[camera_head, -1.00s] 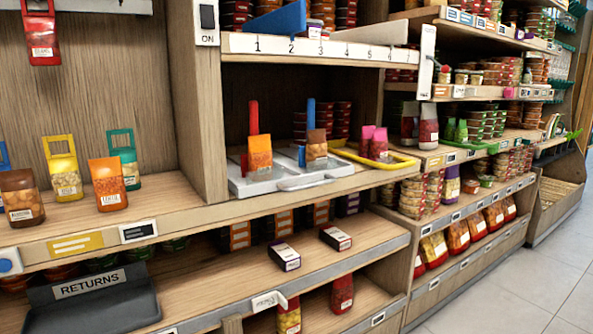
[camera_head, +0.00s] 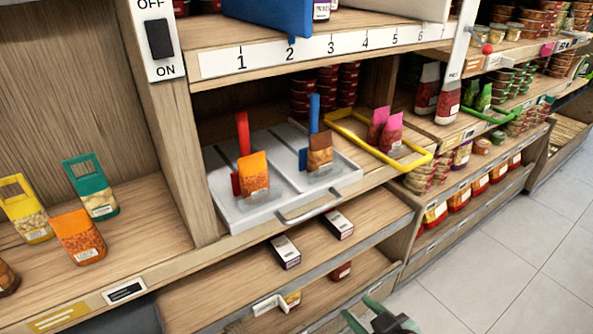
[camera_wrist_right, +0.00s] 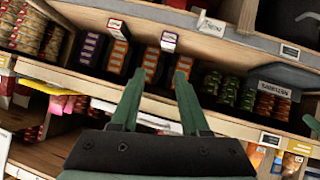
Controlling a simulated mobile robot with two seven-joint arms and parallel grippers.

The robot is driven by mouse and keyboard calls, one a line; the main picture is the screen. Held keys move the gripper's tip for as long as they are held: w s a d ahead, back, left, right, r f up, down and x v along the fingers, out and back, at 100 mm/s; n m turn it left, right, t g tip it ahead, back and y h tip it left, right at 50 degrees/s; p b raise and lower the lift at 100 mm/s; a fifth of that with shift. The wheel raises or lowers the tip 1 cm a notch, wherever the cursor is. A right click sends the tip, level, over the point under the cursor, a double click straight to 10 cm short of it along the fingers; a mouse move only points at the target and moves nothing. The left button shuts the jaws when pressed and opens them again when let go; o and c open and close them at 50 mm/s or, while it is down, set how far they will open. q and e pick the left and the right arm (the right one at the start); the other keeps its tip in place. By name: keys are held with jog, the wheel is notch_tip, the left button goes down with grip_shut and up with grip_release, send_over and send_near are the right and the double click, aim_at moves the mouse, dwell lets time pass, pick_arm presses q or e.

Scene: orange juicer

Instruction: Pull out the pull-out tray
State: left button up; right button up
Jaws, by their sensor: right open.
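The pull-out tray (camera_head: 238,213) is a pale grey tray in the middle bay of the shelf, with a bar handle (camera_head: 308,208) along its front. On it stand an orange pouch (camera_head: 254,174) by a red upright piece (camera_head: 243,132) and a brown pouch (camera_head: 320,152) by a blue one (camera_head: 314,112). My right gripper (camera_head: 366,312) is at the bottom edge of the head view, below and right of the handle and apart from it. In the right wrist view its green fingers (camera_wrist_right: 158,78) are spread and empty. The tray cannot be made out there. My left gripper is not in view.
A yellow frame (camera_head: 418,161) with pink pouches (camera_head: 391,132) lies right of the tray. A numbered shelf edge (camera_head: 330,50) is above it. Small boxes (camera_head: 285,252) stand on the shelf below. The floor (camera_head: 500,270) at right is clear.

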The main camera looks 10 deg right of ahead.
jog(key=s+d+r+n+g+p, duration=0.1)
jog(key=s+r+n+g+p, duration=0.1)
jog(key=p, duration=0.2)
jog(key=n+t+y+p, duration=0.2)
jog(key=n+t+y, duration=0.25)
jog(key=n, duration=1.15)
send_near(319, 211)
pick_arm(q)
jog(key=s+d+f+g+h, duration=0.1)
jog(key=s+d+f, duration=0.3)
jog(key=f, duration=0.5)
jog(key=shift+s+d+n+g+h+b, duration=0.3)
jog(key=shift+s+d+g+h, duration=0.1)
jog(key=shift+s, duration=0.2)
pick_arm(e)
jog(key=shift+t+h, duration=0.25)
jog(key=shift+t, duration=0.1)
jog(key=x, duration=1)
jog(key=shift+w+a+f, duration=0.2)
jog(key=shift+a+f, duration=0.1)
jog(key=shift+a, duration=0.05)
jog(key=shift+c, duration=0.2)
grip_shut()
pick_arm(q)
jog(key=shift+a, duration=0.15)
